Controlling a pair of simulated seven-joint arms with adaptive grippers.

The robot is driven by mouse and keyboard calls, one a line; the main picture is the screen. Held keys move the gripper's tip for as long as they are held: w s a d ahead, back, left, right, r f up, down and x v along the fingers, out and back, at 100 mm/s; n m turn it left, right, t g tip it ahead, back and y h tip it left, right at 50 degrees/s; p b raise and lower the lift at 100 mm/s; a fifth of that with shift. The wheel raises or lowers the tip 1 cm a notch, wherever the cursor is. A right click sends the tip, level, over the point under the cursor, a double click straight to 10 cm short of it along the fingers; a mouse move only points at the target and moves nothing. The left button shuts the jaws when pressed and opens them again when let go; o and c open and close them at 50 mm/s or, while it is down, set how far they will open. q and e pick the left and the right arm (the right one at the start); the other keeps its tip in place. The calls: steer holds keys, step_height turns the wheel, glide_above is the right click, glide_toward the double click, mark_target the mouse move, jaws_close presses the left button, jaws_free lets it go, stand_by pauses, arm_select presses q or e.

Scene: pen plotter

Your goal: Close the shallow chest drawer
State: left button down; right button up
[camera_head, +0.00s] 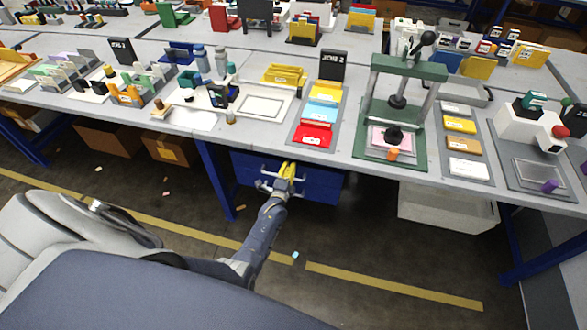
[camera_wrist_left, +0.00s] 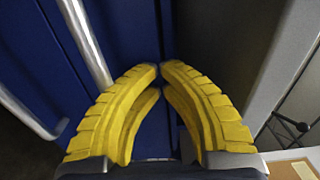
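The blue drawer chest (camera_head: 322,186) hangs under the front of the workbench, and its blue front also fills the left and middle of the left wrist view (camera_wrist_left: 125,30). Two silver bar handles show there, an upper one (camera_wrist_left: 85,42) and a lower one (camera_wrist_left: 25,114). My left gripper (camera_head: 289,166) is in front of the chest, close to the handles. Its yellow fingers (camera_wrist_left: 160,68) meet at the tips with nothing seen between them, and the handles lie to their left. How far the drawer stands out is hard to tell. My right gripper is not seen.
The workbench above holds a green press (camera_head: 418,72), a red tray (camera_head: 313,136) and several small parts. A pale bin (camera_head: 445,208) stands under the bench to the right, and cardboard boxes (camera_head: 172,149) to the left. The floor in front is mostly clear.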

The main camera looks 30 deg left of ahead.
arm_select(q)
steer(key=shift+a+r, duration=0.1)
steer(key=shift+r, duration=0.05)
steer(key=v, duration=1.4)
steer(key=s+d+f+n+g+h, duration=0.1)
steer(key=s+d+f+n+g, duration=0.25)
steer(key=s+f, duration=0.4)
steer(key=s+d+f+n+g+h, duration=0.1)
steer(key=s+d+f+n+g, duration=0.2)
steer(key=f, duration=0.8)
steer(key=s+d+f+n+g+h, duration=0.1)
steer(key=s+d+f+n+g, duration=0.15)
steer(key=s+f+n, duration=0.4)
steer(key=s+a+f+g, duration=0.1)
steer(key=s+f, duration=0.3)
steer(key=s, duration=0.6)
steer(key=s+f+g, duration=0.3)
steer(key=s+f, duration=0.2)
steer(key=s, duration=0.6)
steer(key=s+a+f+m+g, duration=0.1)
steer(key=s+f+g, duration=0.2)
steer(key=s, duration=0.8)
steer(key=shift+s+a+f+h, duration=0.2)
steer(key=shift+a+f+h, duration=0.2)
steer(key=shift+f, duration=0.4)
